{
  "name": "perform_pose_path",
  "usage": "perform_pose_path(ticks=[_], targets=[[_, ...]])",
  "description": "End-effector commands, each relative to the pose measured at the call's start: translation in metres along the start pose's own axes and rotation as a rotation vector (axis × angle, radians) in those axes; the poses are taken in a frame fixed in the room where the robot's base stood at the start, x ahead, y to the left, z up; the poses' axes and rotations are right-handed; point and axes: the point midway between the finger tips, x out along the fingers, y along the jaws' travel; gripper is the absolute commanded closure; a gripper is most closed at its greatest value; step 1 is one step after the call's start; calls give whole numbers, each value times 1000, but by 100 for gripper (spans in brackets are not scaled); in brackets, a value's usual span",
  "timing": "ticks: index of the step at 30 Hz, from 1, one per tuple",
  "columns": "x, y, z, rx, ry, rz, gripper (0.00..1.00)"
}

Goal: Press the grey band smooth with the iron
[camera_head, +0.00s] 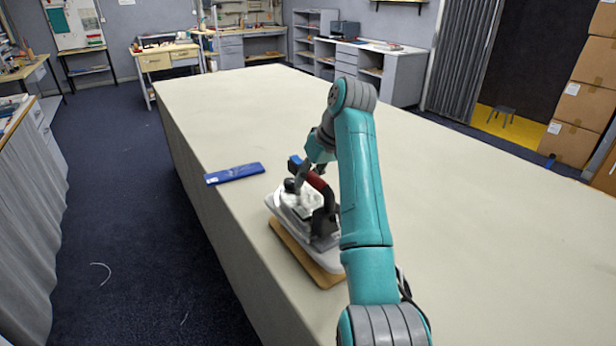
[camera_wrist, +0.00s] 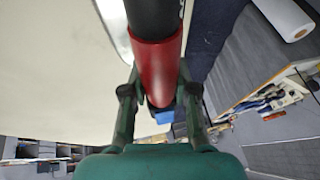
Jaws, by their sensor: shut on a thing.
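The iron (camera_head: 297,200), with a pale body and dark parts, is at the ironing board (camera_head: 291,246) near the table's left edge. The board has a light pad over a wooden base. My gripper (camera_head: 313,177) is shut on the iron's red handle. The red handle (camera_wrist: 157,62) also shows between the fingers of my gripper (camera_wrist: 158,95) in the wrist view, with black at one end and blue at the other. I cannot pick out the grey band; the iron and my arm cover much of the board. Whether the iron's sole touches the pad cannot be told.
A folded blue cloth or packet (camera_head: 235,173) lies on the table just beyond the board, at the left edge. The long cream-covered table (camera_head: 480,200) is otherwise clear behind and to the right. Dark floor lies left of it.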

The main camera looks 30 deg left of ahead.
Motion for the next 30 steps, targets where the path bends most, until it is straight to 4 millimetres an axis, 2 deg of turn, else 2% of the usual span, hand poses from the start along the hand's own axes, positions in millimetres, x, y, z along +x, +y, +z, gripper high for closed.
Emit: perform_pose_path(ticks=[2, 30], targets=[[1, 0, 1, 3, -8, -3, 100], [-62, -13, -26, -1, 4, 1, 100]])
